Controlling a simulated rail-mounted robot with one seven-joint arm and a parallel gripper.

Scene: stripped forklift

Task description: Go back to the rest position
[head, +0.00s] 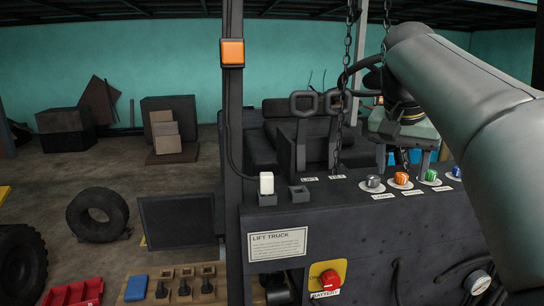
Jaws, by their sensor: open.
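My gripper (404,160) hangs from the end of my grey arm, which reaches in from the right. Its fingers are apart and nothing shows between them. It is above the forklift's dark control panel (340,215), behind the row of knobs. A grey knob (373,182), an orange knob (401,179), a green knob (430,176) and a blue knob (456,172) stand along the panel top. The fingertips are partly hard to make out against the dark background, and I cannot tell their exact height over the panel.
Two looped levers (303,104) and hanging chains (347,80) stand left of my gripper. A post with an orange lamp (232,52) rises farther left. A white cube (266,184) sits on the panel's left end. A red knob (329,279) is on the front.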

